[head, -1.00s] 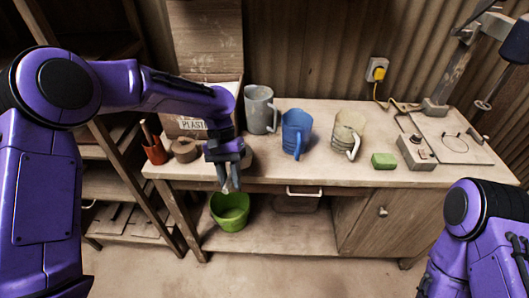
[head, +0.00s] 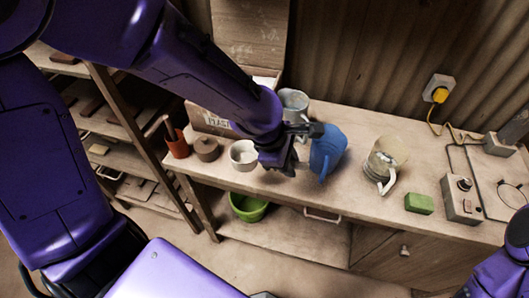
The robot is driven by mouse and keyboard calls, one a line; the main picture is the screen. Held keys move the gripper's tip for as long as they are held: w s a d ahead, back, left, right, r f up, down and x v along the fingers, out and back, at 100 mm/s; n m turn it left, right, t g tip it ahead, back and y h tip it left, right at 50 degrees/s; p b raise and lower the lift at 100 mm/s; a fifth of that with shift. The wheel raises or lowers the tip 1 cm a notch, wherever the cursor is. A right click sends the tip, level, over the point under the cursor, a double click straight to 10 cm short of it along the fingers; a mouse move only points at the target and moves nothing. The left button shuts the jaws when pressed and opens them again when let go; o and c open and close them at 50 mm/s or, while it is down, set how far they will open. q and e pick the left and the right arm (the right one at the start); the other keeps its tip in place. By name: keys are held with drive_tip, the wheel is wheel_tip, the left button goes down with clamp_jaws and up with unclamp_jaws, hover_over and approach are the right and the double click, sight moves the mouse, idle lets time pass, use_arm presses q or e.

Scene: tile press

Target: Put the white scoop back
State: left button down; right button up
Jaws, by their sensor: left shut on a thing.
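My left gripper (head: 280,165) is over the front part of the workbench, between a pale round pot and the blue jug. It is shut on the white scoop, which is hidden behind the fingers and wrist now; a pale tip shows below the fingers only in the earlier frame. The pale open pot (head: 243,155) stands upright just left of the gripper. My right gripper is out of view; only part of that arm shows at the lower right.
A blue jug (head: 327,151) stands close right of the gripper, with a grey jug (head: 293,101) behind. A brown pot (head: 207,149) stands left; a green bucket (head: 248,208) sits below.

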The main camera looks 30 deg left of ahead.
use_arm(q)
drive_tip(key=w+a+f, duration=0.2)
drive_tip(key=w+a+f+p, duration=0.1)
drive_tip(key=w+a+f, duration=0.1)
drive_tip(key=f, duration=0.1)
drive_tip(key=w+a+f, duration=0.3)
drive_tip(key=shift+f, duration=0.2)
wheel_tip(320, 180, down, 2)
drive_tip(key=shift+f+p, duration=0.2)
drive_tip(key=shift+p, duration=0.15)
drive_tip(key=shift+w+a+f, duration=0.1)
drive_tip(key=shift+f, duration=0.3)
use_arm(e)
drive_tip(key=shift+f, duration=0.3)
use_arm(q)
drive_tip(key=shift+f, duration=0.1)
drive_tip(key=c, duration=0.9)
unclamp_jaws()
drive_tip(key=p+v, duration=0.1)
drive_tip(key=v, duration=1.1)
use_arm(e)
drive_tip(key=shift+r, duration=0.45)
